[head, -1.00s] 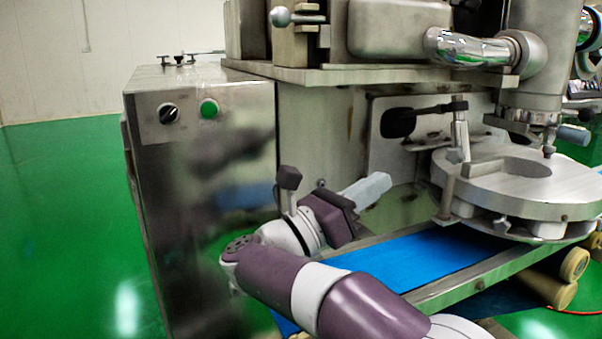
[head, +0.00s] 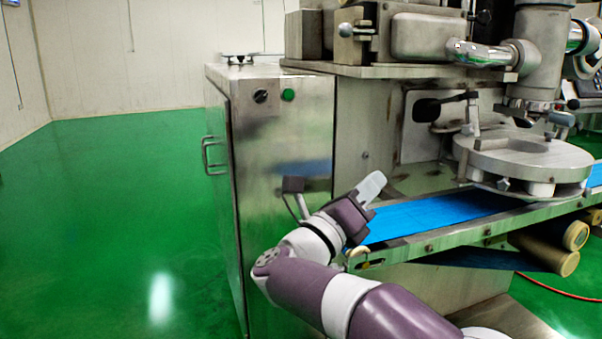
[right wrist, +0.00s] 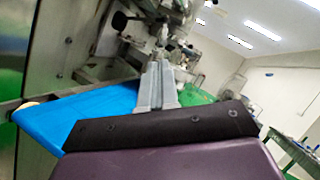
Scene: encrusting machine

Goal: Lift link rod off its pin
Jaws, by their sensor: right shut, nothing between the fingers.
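My right gripper (head: 371,186) is shut and empty, in front of the machine near the left end of the blue belt. Its pale fingers lie together in the right wrist view (right wrist: 157,86), pointing toward the machine. A dark rod with a black paddle-like end (head: 428,109) runs to an upright post (head: 471,118) beside the round metal disc (head: 525,156). It may be the link rod, but I cannot tell for sure. The gripper is apart from it, lower and to its left. The pin cannot be made out. My left gripper is not in view.
A steel cabinet (head: 270,190) with a green button stands left of the gripper. Small metal fittings (head: 245,57) sit on its top. The blue belt (head: 440,213) runs under the disc, with rollers (head: 555,255) below. The green floor (head: 120,210) at left is clear.

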